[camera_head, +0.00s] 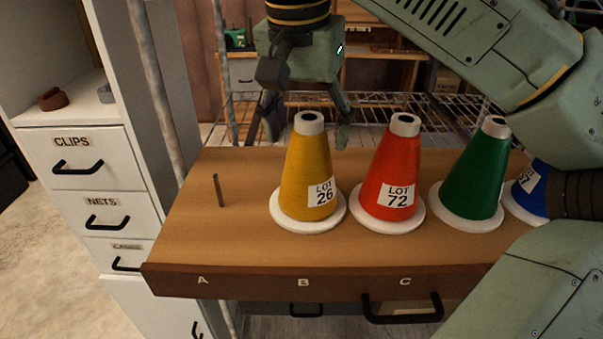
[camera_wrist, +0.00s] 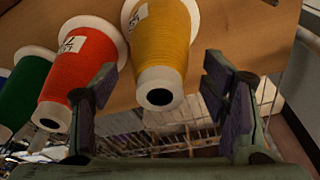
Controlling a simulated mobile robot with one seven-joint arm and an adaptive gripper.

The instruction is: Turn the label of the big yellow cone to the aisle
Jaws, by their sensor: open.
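The big yellow cone (camera_head: 302,165) stands upright on a white round base on the wooden shelf, above the letter B. Its white label "LOT 26" (camera_head: 321,192) faces the front edge, turned somewhat to the right. My gripper (camera_head: 304,128) is behind the cone's top, its fingers spread to either side. In the wrist view my gripper (camera_wrist: 160,75) is open and empty, with the yellow cone (camera_wrist: 160,45) between and beyond the fingers. There the label (camera_wrist: 138,15) shows at the cone's upper left. I cannot tell whether a finger touches the cone.
A red cone (camera_head: 391,165), "LOT 72", stands close on the right, then a green cone (camera_head: 475,175) and a partly hidden blue cone (camera_head: 530,190). A bare upright peg (camera_head: 219,190) stands at the left above A. White drawers (camera_head: 85,170) stand left; a wire rack (camera_head: 400,97) lies behind.

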